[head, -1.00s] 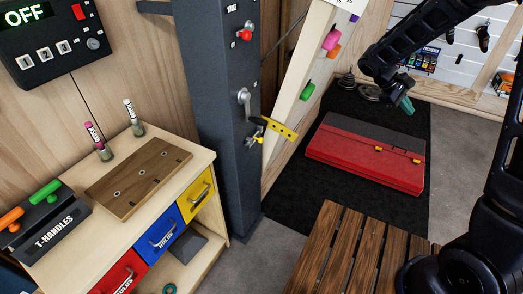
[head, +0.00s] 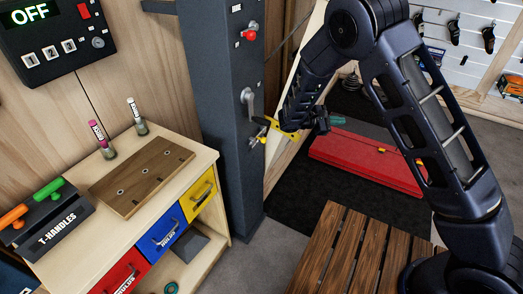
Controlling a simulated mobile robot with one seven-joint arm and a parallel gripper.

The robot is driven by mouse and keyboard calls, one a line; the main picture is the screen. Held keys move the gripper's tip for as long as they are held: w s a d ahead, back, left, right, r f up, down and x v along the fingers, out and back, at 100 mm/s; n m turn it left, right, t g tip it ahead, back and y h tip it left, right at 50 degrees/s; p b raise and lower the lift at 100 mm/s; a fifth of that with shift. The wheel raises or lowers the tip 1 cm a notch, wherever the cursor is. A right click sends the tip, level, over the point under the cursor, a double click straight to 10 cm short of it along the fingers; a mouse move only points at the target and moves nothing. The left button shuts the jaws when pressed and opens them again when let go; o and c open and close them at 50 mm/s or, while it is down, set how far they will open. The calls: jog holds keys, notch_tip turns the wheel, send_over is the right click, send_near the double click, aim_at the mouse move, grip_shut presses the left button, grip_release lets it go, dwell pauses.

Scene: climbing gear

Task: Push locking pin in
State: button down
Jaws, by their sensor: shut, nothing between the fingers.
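A dark grey steel column (head: 232,110) stands in the middle left of the head view. On its face are a silver crank handle (head: 247,100), a small silver pin-like fitting with a yellow end (head: 256,139) below it, and a red knob (head: 250,34) higher up. I cannot tell for certain which of these is the locking pin, or how deep it sits. A yellow perforated bracket (head: 287,137) reaches right from the column, partly hidden by my arm.
A wooden cabinet (head: 75,243) with coloured drawers stands left of the column. A slatted wooden bench (head: 340,245) is at the front. A red case (head: 365,163) lies on a black mat (head: 290,205). A control box (head: 45,40) reading OFF hangs at upper left.

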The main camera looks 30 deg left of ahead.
jog(key=s+a+f+n+t+y, duration=1.2)
jog(key=s+a+f+n+y, duration=0.5)
jog(key=s+a+f, duration=0.7)
jog(key=shift+s+a+f+n, duration=0.25)
jog(key=shift+s+a+n, duration=0.05)
jog(key=shift+s+a, duration=0.15)
jog(key=shift+w, duration=0.15)
jog(key=x, duration=1.4)
jog(key=shift+w+d+r, duration=0.1)
jog(key=shift+w, duration=2.2)
